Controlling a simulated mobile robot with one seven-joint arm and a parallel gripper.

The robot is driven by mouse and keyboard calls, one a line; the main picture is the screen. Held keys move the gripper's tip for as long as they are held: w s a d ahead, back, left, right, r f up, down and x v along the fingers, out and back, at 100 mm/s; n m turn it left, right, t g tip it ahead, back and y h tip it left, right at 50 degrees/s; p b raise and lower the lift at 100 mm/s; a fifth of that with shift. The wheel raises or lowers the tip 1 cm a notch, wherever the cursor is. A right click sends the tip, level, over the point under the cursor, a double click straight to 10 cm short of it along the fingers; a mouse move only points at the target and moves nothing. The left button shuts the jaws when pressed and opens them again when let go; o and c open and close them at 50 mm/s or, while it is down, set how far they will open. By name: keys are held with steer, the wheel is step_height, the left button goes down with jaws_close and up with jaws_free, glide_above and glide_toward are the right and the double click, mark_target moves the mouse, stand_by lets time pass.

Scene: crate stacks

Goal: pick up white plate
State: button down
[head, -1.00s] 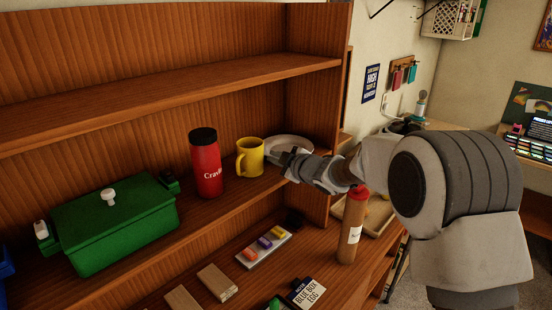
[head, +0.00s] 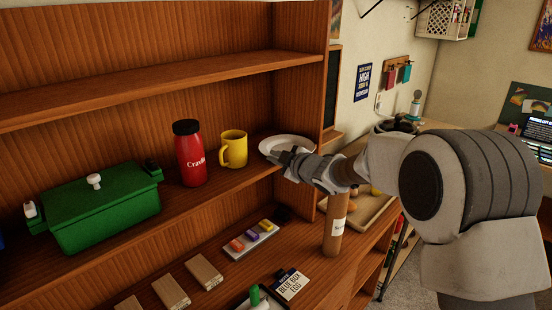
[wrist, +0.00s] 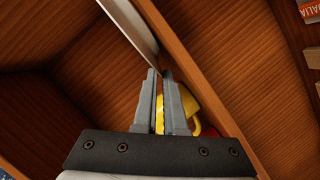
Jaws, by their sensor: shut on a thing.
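The white plate (head: 288,144) is at the right end of the middle shelf, to the right of the yellow mug. My gripper (head: 274,156) reaches in from the right and is shut on the plate's near rim. In the wrist view the plate (wrist: 133,22) shows nearly edge-on as a pale strip running to the fingertips of my gripper (wrist: 160,75). The gripper hides part of the plate's front in the head view. I cannot tell whether the plate still touches the shelf.
The yellow mug (head: 234,149) and a red bottle (head: 190,158) stand left of the plate, with a green box (head: 104,210) further left. The cabinet's side panel (head: 300,95) is close on the right. A brown cylinder (head: 335,225) stands below my arm.

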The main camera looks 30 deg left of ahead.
steer(key=shift+f, duration=0.15)
steer(key=c, duration=0.9)
jaws_free()
steer(key=shift+s, duration=0.1)
steer(key=v, duration=0.5)
steer(key=b+v, duration=0.1)
steer(key=v, duration=1.1)
steer(key=shift+d+r+b, duration=0.25)
steer(key=shift+d+b, duration=0.05)
steer(key=shift+b, duration=0.05)
steer(key=shift+c, duration=0.3)
